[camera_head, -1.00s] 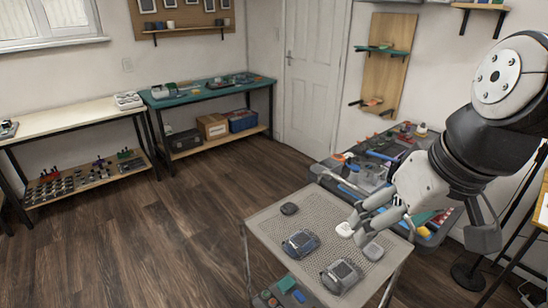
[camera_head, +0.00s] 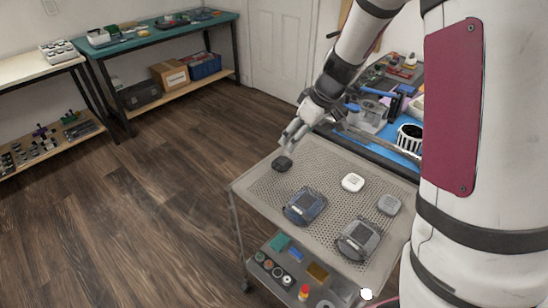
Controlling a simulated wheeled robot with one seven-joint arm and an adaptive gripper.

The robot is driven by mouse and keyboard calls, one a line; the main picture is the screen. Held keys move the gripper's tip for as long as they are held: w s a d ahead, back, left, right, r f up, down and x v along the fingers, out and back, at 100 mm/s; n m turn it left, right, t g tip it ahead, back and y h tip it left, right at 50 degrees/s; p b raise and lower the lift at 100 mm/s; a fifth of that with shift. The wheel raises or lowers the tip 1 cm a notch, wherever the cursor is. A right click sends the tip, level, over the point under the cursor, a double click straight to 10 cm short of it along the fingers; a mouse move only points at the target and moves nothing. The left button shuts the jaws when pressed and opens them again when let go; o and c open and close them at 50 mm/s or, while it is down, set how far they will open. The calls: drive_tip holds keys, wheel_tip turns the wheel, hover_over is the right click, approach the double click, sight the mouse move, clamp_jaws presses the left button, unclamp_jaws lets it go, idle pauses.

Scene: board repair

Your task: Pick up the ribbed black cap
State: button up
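The small dark cap (camera_head: 282,164) lies on the perforated top of the grey cart, near its far left corner. Its ribs are too small to make out. My gripper (camera_head: 289,143) is just above and beside the cap, with its fingers pointing down toward it. The fingers look apart with nothing between them. I cannot tell whether a fingertip touches the cap.
On the cart top (camera_head: 262,190) are a white cap (camera_head: 352,182), a grey cap (camera_head: 389,204) and two dark devices (camera_head: 305,206) (camera_head: 358,239). The cart's lower shelf holds small parts. A cluttered bench (camera_head: 345,140) stands behind the cart. Open floor lies to the left.

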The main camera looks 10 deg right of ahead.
sight(282, 161)
drive_tip(key=b+x, duration=0.1)
drive_tip(key=x, duration=1.2)
drive_tip(key=shift+a+f+b, duration=0.1)
drive_tip(key=shift+f+b, duration=0.05)
drive_tip(key=shift+b, duration=0.15)
drive_tip(key=c, duration=1.1)
